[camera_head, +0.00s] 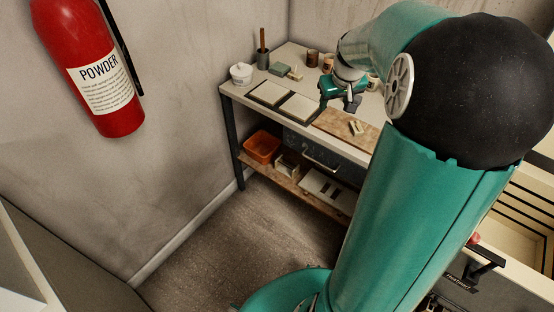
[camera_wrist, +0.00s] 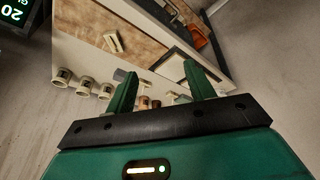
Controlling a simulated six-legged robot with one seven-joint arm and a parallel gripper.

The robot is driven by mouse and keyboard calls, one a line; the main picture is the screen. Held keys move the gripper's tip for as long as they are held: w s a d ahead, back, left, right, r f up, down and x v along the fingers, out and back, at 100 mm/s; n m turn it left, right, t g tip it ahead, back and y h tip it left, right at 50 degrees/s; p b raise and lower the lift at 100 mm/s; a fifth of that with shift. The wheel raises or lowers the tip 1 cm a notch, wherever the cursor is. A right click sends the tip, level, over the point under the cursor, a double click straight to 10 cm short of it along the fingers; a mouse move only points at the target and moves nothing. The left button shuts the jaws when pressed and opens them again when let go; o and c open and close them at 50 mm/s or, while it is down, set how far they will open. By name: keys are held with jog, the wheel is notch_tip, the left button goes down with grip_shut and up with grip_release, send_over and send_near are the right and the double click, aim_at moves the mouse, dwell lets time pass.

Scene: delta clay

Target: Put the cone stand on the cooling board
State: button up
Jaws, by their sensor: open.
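A small cream, notched piece, which looks like the cone stand (camera_head: 356,127), lies on a brown wooden board (camera_head: 330,120) on the workbench. Both also show in the wrist view, the piece (camera_wrist: 113,41) and the board (camera_wrist: 82,22). Two pale panels with dark edges, the left one (camera_head: 270,94) and the right one (camera_head: 299,107), lie beside the wooden board; I cannot tell for sure which of these is the cooling board. My gripper (camera_head: 345,107) is open and empty above the bench. Its two fingers (camera_wrist: 162,82) stand apart, with the cream piece outside them.
A white tub (camera_head: 241,73), a grey pot with a brown handle (camera_head: 263,60) and several cups stand along the bench's back. An orange bin (camera_head: 262,147) is on the lower shelf. A red extinguisher (camera_head: 95,70) hangs on the wall. The floor before the bench is clear.

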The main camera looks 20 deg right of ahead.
jog(key=s+a+r+n, duration=0.1)
jog(key=s+a+r, duration=0.2)
jog(key=a, duration=0.5)
jog(key=s+a+r, duration=0.4)
jog(key=a, duration=0.4)
jog(key=s+a+n+t+y, duration=0.1)
jog(key=s+a, duration=1)
jog(key=shift+s+r+t+y, duration=0.15)
jog(key=shift+r+t+y, duration=0.05)
jog(key=shift+t+y, duration=0.2)
jog(key=shift+d, duration=0.15)
